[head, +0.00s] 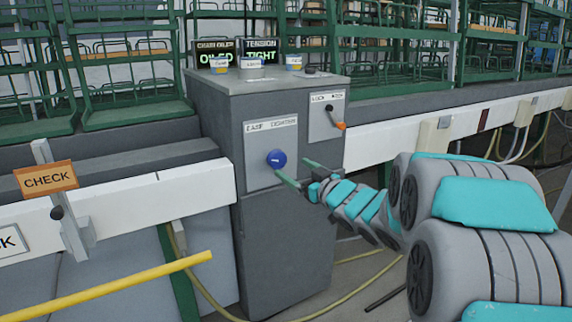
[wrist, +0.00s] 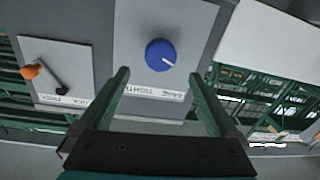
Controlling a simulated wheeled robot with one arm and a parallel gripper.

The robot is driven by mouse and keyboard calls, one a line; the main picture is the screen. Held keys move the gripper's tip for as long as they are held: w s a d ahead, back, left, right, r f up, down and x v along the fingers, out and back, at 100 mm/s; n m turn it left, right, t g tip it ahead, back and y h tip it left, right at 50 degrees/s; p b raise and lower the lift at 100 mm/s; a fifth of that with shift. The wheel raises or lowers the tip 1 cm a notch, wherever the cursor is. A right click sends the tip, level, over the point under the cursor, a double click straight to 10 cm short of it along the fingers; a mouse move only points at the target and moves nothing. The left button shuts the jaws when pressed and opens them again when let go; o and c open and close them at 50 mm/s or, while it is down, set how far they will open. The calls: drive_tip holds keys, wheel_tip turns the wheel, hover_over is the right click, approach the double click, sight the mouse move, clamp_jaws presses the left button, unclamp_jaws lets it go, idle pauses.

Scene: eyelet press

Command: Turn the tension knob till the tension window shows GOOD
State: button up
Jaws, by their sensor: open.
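The blue tension knob (head: 276,158) sits on a light plate labelled EASE and TIGHTEN on the front of a grey cabinet. In the wrist view, which is upside down, the knob (wrist: 160,55) has a white pointer line towards the lower right. The tension window (head: 261,52) on the cabinet top appears to read TIGHT, its lower edge partly covered. My gripper (head: 294,168) is open in front of the plate, close to the knob. In the wrist view the fingers (wrist: 160,76) are spread either side of it, apart from it, with nothing between them.
A chain oiler window (head: 215,54) stands beside the tension window, with small tubs in front. An orange-tipped lever (head: 340,126) is on a plate right of the knob. A yellow rail (head: 120,287) and CHECK sign (head: 46,179) are at left. Green racks stand behind.

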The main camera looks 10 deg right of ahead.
sight(279, 160)
drive_tip(key=x, duration=0.6)
drive_tip(key=shift+f, duration=0.1)
drive_tip(key=shift+w+a, duration=0.2)
drive_tip(key=shift+w, duration=0.2)
drive_tip(key=c, duration=1.4)
